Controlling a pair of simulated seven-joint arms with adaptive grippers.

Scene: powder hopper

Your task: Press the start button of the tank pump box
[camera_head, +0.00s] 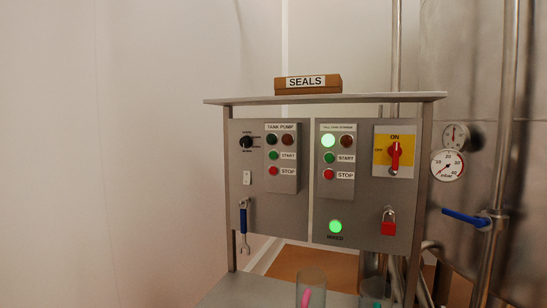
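The tank pump box (284,183) is a grey box labelled TANK PUMP, on the left half of the grey panel. Its green start button (273,155) sits beside a START label, above the red stop button (273,171) with a STOP label. The dark green lamp (271,140) and dark red lamp (287,140) at its top look unlit. Neither of my grippers shows in the head view.
A second box (338,187) on the right has a lit green lamp (328,140). Nearby are a red rotary switch (395,157), a red padlock (388,226), a hanging blue-handled wrench (243,222) and a SEALS box (308,85). Space left of the panel is clear.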

